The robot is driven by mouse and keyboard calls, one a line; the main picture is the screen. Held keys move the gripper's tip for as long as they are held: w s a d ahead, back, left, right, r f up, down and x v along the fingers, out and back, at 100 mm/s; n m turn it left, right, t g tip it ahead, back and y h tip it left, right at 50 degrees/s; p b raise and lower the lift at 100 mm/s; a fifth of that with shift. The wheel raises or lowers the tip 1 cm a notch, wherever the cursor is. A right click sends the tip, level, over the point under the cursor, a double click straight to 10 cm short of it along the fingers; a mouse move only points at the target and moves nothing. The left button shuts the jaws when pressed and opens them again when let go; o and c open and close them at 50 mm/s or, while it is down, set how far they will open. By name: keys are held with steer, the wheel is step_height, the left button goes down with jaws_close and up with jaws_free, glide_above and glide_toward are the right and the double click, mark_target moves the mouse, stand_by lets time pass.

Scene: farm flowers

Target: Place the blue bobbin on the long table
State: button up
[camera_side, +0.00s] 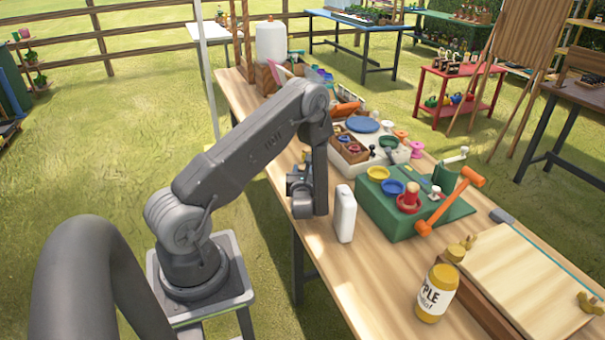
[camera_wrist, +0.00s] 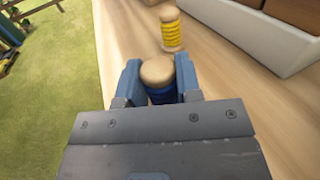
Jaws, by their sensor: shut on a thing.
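In the wrist view my gripper (camera_wrist: 158,84) is shut on the blue bobbin (camera_wrist: 160,95). The bobbin has a round wooden top (camera_wrist: 157,70) and dark blue thread, and it stands upright between the two fingers. The long wooden table (camera_wrist: 130,35) lies beneath it; I cannot tell whether the bobbin touches the tabletop. In the side view my gripper (camera_side: 300,190) is low over the near left edge of the long table (camera_side: 325,275). There the bobbin is mostly hidden by my arm.
A yellow bobbin (camera_wrist: 171,32) stands just beyond the blue one. A white tray (camera_wrist: 255,35) lies to its right. In the side view a white block (camera_side: 344,215) and a green box (camera_side: 410,205) stand right of my gripper.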

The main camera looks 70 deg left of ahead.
steer(key=shift+f, duration=0.25)
steer(key=shift+f, duration=0.15)
steer(key=o, duration=0.9)
steer(key=v, duration=1.2)
